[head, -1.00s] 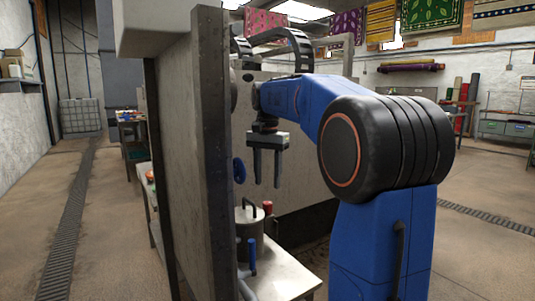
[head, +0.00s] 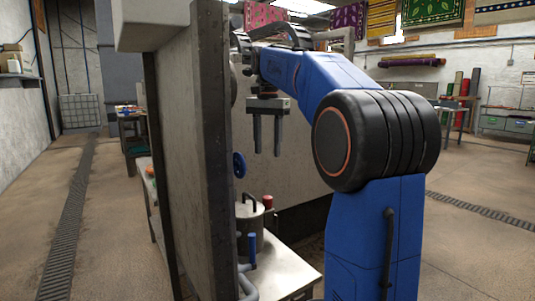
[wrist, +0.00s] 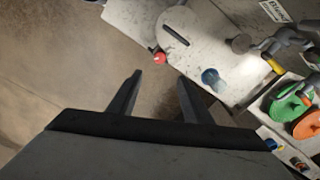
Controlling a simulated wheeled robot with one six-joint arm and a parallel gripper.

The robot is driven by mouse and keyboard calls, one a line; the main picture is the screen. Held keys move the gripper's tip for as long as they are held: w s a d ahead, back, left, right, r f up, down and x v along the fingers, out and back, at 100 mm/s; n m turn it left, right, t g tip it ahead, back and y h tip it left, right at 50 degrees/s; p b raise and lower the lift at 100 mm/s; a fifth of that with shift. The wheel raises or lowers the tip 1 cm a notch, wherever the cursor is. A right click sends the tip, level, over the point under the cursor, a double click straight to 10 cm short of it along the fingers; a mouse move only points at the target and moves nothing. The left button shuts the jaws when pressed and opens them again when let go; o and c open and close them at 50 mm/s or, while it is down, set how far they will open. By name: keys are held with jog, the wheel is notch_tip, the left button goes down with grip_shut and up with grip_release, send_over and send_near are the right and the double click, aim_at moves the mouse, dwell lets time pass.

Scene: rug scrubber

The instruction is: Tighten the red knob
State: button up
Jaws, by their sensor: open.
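The red knob (head: 267,201) is small and stands beside the lidded grey pot (head: 249,222) at the edge of the pale worktop (head: 285,268). In the wrist view the red knob (wrist: 160,57) shows at the side of the round lid (wrist: 182,36), just beyond the fingertips. My gripper (head: 268,153) points down above the knob, apart from it. In the wrist view my gripper (wrist: 159,80) is open, with nothing between its fingers. The knob's lower part is hidden in the head view.
A concrete wall panel (head: 188,150) stands close on the left. A blue handwheel (head: 239,165) is on it. A blue-handled pipe (head: 251,248) rises in front of the pot. Green (wrist: 283,104) and orange (wrist: 307,125) round items lie at the right in the wrist view.

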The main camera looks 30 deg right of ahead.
aim_at(267, 197)
notch_tip(267, 197, down, 17)
jog(key=m, duration=0.4)
jog(key=shift+r, duration=0.15)
dwell(0.6)
jog(key=c, duration=1.1)
